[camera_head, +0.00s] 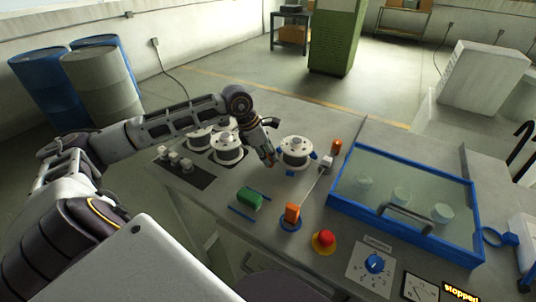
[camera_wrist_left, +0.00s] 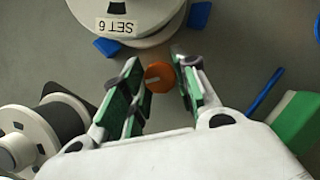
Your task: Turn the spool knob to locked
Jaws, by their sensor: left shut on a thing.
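The spool knob (camera_wrist_left: 159,76) is a small round orange knob with a short pale line, seen between my left fingers in the left wrist view. The line lies nearly level in that picture. My left gripper (camera_wrist_left: 160,79) is shut on the knob; its green-padded fingers stand on either side. In the head view my left gripper (camera_head: 270,160) is low over the bench, just left of the white spool (camera_head: 296,150), and hides the knob. The spool shows at the top of the left wrist view, labelled "SET 6" (camera_wrist_left: 115,25), with blue blocks at its rim.
A green block (camera_head: 250,198), an orange switch (camera_head: 292,213), a red button (camera_head: 325,239) and a blue dial (camera_head: 375,263) are toward the front. A blue-framed clear cover (camera_head: 335,202) fills the right.

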